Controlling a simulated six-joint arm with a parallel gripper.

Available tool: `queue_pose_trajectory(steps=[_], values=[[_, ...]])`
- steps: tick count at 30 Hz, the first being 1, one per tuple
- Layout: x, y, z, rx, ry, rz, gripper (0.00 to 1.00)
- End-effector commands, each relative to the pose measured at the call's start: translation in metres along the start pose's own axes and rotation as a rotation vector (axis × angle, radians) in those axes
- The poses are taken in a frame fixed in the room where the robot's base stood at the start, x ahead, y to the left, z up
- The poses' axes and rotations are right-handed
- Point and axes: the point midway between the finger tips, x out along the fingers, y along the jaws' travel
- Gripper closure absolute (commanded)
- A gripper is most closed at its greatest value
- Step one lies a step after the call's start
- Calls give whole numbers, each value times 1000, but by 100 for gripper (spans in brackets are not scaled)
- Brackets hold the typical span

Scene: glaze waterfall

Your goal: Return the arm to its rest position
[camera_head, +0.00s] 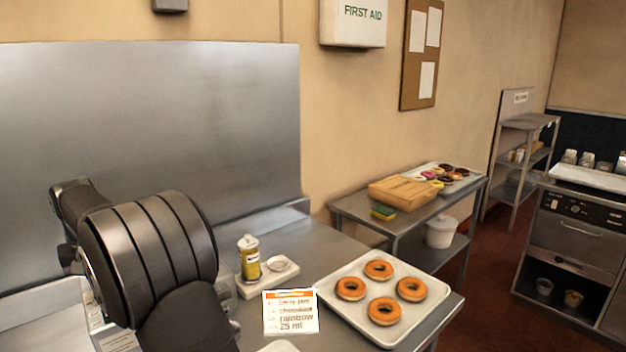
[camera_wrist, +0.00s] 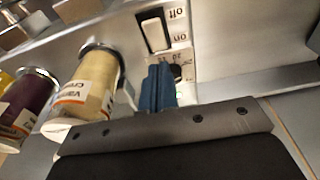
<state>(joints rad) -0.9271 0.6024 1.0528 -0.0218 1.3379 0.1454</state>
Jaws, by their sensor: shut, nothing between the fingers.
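My arm (camera_head: 150,250) fills the lower left of the head view, and its gripper end cannot be made out there. In the wrist view my gripper (camera_wrist: 157,85) shows as narrow blue fingers close together, with nothing between them. The fingers lie in front of a panel (camera_wrist: 182,45) with a white on/off rocker switch (camera_wrist: 154,32) and a dark knob (camera_wrist: 176,71). I cannot tell whether the fingers touch the panel.
A cream-coloured labelled bottle (camera_wrist: 88,85) and a dark one (camera_wrist: 25,108) stand left of the fingers. On the counter are a yellow bottle (camera_head: 249,262), a white order card (camera_head: 291,313) and a tray (camera_head: 345,322) with several doughnuts. A side table (camera_head: 408,222) stands beyond.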

Motion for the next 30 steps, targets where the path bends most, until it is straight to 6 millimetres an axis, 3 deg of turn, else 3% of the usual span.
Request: queue_pose_trajectory(steps=[4, 15, 27, 30], values=[[-31, 0, -5, 0, 3, -1, 100], [41, 0, 6, 0, 0, 0, 100], [-45, 0, -7, 0, 4, -1, 100], [-50, 0, -5, -72, 1, 0, 100]])
